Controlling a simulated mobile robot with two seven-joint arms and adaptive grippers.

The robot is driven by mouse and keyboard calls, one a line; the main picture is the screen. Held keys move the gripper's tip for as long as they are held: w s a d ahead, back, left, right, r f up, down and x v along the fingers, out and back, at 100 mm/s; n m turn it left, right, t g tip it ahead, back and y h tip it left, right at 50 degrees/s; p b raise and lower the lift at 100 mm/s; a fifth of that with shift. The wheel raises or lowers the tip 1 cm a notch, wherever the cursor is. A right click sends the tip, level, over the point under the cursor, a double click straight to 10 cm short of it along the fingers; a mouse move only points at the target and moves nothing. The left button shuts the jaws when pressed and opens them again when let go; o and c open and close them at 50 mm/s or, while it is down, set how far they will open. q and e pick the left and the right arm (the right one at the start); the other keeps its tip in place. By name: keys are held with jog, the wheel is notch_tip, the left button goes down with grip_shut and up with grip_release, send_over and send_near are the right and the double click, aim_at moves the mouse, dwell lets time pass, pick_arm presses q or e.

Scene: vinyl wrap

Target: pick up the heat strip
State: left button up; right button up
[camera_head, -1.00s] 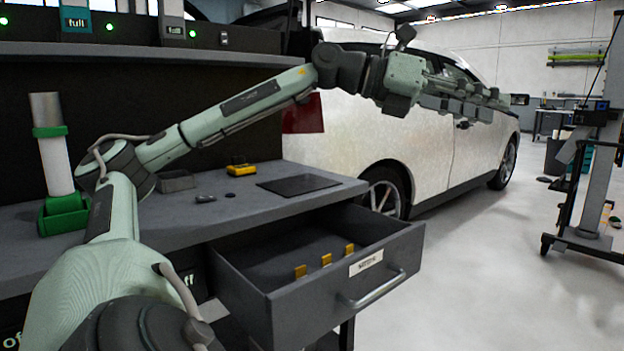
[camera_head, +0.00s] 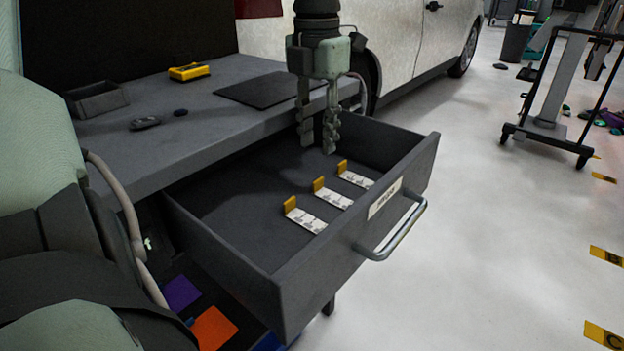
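Three flat white strips with raised yellow tabs lie in a row inside the open drawer (camera_head: 225,245). They are a near strip (camera_head: 308,221), a middle strip (camera_head: 335,199) and a far strip (camera_head: 357,180). I cannot tell from their looks which is the heat strip. My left gripper (camera_head: 318,148) points straight down over the back of the drawer, behind the far strip. Its two fingers are apart with nothing between them. It touches none of the strips. My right gripper is not in view.
The grey workbench (camera_head: 200,120) is above and behind the drawer, with a small open box (camera_head: 97,100), a yellow item (camera_head: 189,72) and a dark mat (camera_head: 270,89). The drawer's metal handle (camera_head: 395,230) sticks out in front. A white car (camera_head: 400,40) stands behind.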

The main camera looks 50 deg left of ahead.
aim_at(318, 179)
pick_arm(q)
jog(key=f, duration=0.7)
jog(key=shift+d+f, duration=0.1)
jog(key=shift+d, duration=0.1)
jog(key=shift+f, duration=0.4)
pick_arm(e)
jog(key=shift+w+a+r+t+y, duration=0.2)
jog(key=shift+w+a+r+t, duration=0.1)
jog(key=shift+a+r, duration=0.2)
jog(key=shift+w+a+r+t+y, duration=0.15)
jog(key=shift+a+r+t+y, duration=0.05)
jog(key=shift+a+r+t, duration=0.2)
pick_arm(q)
grip_shut()
